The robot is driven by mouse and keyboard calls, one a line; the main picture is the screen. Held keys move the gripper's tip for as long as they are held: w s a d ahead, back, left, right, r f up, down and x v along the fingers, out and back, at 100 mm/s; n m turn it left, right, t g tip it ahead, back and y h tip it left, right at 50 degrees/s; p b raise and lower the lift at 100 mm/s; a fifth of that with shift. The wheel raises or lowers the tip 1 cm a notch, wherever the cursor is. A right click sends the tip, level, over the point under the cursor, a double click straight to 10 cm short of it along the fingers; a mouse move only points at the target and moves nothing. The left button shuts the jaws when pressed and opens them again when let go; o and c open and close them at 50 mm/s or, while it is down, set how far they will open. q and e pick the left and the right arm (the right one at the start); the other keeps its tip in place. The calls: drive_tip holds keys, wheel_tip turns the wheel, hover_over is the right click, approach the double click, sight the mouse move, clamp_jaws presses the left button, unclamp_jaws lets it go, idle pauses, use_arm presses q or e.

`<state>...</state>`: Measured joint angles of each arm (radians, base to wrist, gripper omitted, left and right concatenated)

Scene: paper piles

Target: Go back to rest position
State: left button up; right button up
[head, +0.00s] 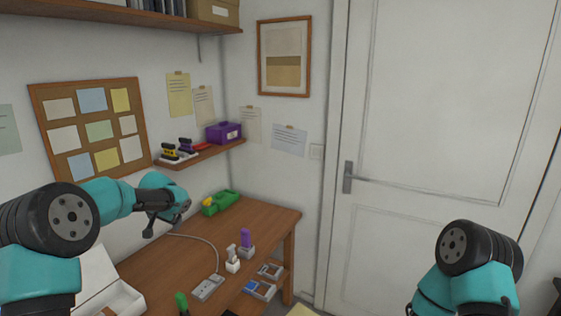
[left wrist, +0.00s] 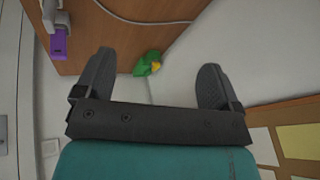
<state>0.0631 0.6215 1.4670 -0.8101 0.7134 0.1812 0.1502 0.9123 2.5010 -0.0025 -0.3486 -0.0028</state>
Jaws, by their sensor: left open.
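My left gripper (head: 166,222) is raised above the left part of the wooden desk (head: 262,222), with nothing visible between its fingers. In the left wrist view my left gripper (left wrist: 155,85) has its two dark fingers spread wide apart, with a green and yellow object (left wrist: 147,63) seen beyond the gap. That green object (head: 222,202) lies at the back of the desk in the head view, apart from the gripper. My right arm (head: 466,262) shows at the lower right, but its gripper is out of the picture.
A white box (head: 97,283) stands at the desk's left. A purple-topped item (head: 246,243), a white bottle (head: 232,259), a corded grey device (head: 207,288) and small trays (head: 259,289) occupy the front right. A wall shelf (head: 203,154) hangs above. A white door (head: 440,120) is at right.

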use_arm(q)
drive_tip(key=w+d+r+m+t, duration=0.1)
drive_tip(key=w+d+m, duration=0.15)
drive_tip(key=d, duration=0.35)
drive_tip(key=w+d+r+m+t, duration=0.1)
drive_tip(key=d+m, duration=0.2)
drive_tip(key=d, duration=0.3)
drive_tip(key=s+d+f+m+g+h, duration=0.1)
drive_tip(key=s+d+f+h, duration=0.1)
drive_tip(key=d+f, duration=0.3)
drive_tip(key=s+d+f+g+h, duration=0.1)
drive_tip(key=s+d+f+h, duration=0.1)
drive_tip(key=f, duration=0.6)
drive_tip(key=s+d+f+n+g+h, duration=0.2)
drive_tip(key=s+f+n, duration=0.2)
drive_tip(key=s+f, duration=1.3)
drive_tip(key=s+f+n+g, duration=0.1)
drive_tip(key=s+f+n, duration=0.2)
drive_tip(key=s, duration=0.8)
drive_tip(key=s+a+f+n+g, duration=0.1)
drive_tip(key=s+f+n, duration=0.3)
drive_tip(key=s, duration=0.8)
drive_tip(key=shift+a+f, duration=0.25)
drive_tip(key=shift+f, duration=0.4)
